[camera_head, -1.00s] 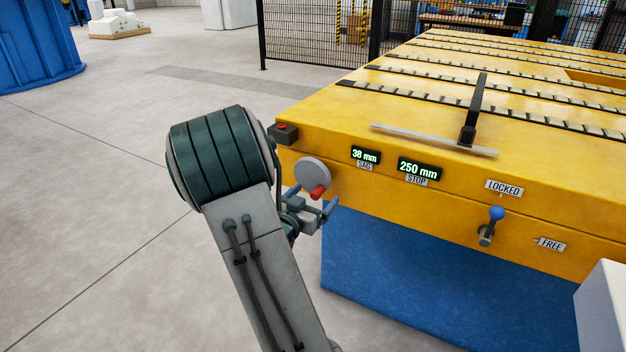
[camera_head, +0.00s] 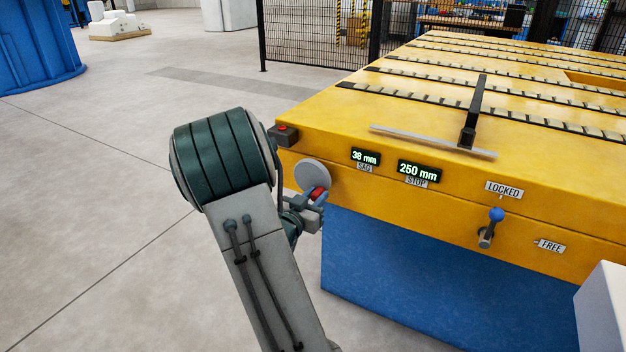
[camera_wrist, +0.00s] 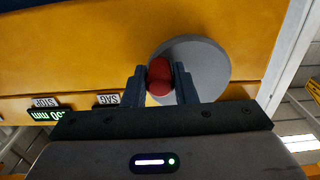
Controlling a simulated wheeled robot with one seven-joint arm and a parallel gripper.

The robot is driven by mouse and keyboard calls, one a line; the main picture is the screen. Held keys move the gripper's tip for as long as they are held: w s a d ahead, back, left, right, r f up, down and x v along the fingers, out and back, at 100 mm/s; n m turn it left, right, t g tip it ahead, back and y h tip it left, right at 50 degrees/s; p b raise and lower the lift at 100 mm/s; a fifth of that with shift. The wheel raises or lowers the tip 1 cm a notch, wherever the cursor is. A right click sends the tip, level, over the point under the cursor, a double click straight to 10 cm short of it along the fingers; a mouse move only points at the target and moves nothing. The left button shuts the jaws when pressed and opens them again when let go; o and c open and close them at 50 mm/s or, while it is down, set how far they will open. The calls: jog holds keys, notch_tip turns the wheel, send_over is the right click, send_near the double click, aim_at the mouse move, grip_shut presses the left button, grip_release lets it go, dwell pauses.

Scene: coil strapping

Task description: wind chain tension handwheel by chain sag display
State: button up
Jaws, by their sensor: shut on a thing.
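The chain tension handwheel is a grey disc (camera_head: 311,174) on the yellow front face of the machine, with a red knob (camera_head: 318,194) near its lower rim. My gripper (camera_head: 314,198) is at the knob. In the wrist view the fingers of my gripper (camera_wrist: 160,86) are shut on the red knob (camera_wrist: 160,72), one on each side, with the grey disc (camera_wrist: 205,72) behind. The chain sag display (camera_head: 365,157) reads 38 mm, with a SAG label under it.
The STOP display (camera_head: 419,170) reads 250 mm. A blue-knobbed lever (camera_head: 491,226) stands between the LOCKED and FREE labels. A red button box (camera_head: 284,133) sits at the machine's left corner. A black mesh fence (camera_head: 318,36) stands behind.

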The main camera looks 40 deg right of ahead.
aim_at(323, 180)
jog(key=shift+s+r+n+p, duration=0.1)
jog(key=shift+r+n+p, duration=0.35)
jog(key=shift+n+p, duration=0.65)
jog(key=shift+s+r+n+p, duration=0.1)
jog(key=shift+r+n+p, duration=0.3)
jog(key=shift+n+p, duration=0.65)
jog(key=shift+d+n+p, duration=0.1)
jog(key=shift+n+p, duration=0.15)
jog(key=shift+p, duration=0.45)
jog(key=shift+r+n+p, duration=0.35)
jog(key=shift+n+p, duration=0.15)
jog(key=shift+p, duration=0.35)
jog(key=n+p, duration=0.1)
jog(key=p, duration=0.1)
jog(key=r+n+p, duration=0.1)
jog(key=n+p, duration=0.1)
jog(key=shift+n, duration=0.4)
